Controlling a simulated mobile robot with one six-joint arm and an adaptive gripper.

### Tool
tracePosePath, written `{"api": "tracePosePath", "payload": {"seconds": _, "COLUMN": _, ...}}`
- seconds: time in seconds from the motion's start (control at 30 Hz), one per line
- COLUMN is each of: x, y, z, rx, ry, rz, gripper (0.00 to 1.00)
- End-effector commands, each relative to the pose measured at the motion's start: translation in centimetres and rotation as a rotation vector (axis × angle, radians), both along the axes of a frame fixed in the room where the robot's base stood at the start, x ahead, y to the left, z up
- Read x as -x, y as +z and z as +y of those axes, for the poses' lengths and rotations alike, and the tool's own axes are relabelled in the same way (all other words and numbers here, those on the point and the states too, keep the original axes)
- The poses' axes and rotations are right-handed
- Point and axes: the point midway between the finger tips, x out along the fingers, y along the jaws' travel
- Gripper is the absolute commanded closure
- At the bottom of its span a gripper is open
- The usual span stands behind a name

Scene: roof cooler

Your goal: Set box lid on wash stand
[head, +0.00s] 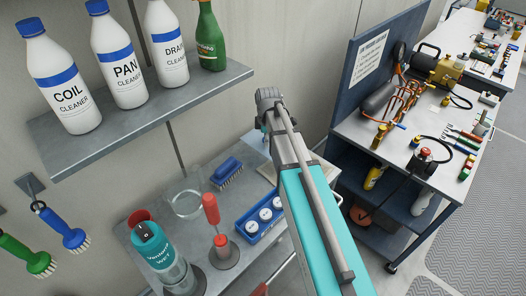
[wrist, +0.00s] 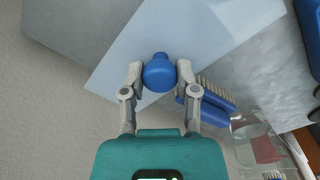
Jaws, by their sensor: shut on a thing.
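My gripper (wrist: 160,80) is shut on the blue knob (wrist: 160,72) of a flat, pale box lid (wrist: 185,35) in the wrist view. The lid lies beyond the fingers, with the knob facing me. In the head view a pale corner of the lid (head: 257,141) shows left of my arm, over the back of the grey wash stand (head: 150,207). My arm hides the gripper and most of the lid there. I cannot tell whether the lid touches the stand.
A shelf (head: 150,108) with several bottles overhangs the left. A tool cart (head: 345,123) stands right.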

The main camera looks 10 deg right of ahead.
Motion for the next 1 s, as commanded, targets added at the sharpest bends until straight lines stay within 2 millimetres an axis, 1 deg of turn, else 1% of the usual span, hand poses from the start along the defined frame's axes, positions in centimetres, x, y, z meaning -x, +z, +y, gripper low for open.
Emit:
{"api": "tracePosePath", "payload": {"seconds": 0.03, "x": -0.6, "y": -1.0, "z": 0.0, "rx": 0.000, "ry": 0.000, "rz": 0.000, "gripper": 1.00}}
{"api": "tracePosePath", "payload": {"seconds": 0.2, "x": -1.5, "y": -1.9, "z": 0.1, "rx": 0.000, "ry": 0.000, "rz": 0.000, "gripper": 1.00}}
{"api": "tracePosePath", "payload": {"seconds": 0.73, "x": -1.8, "y": -2.2, "z": 0.2, "rx": 0.000, "ry": 0.001, "rz": 0.000, "gripper": 1.00}}
{"api": "tracePosePath", "payload": {"seconds": 0.97, "x": -2.7, "y": -3.6, "z": 0.3, "rx": 0.000, "ry": 0.001, "rz": 0.000, "gripper": 1.00}}
{"api": "tracePosePath", "payload": {"seconds": 1.0, "x": -2.6, "y": -3.9, "z": 0.3, "rx": 0.000, "ry": 0.001, "rz": 0.000, "gripper": 1.00}}
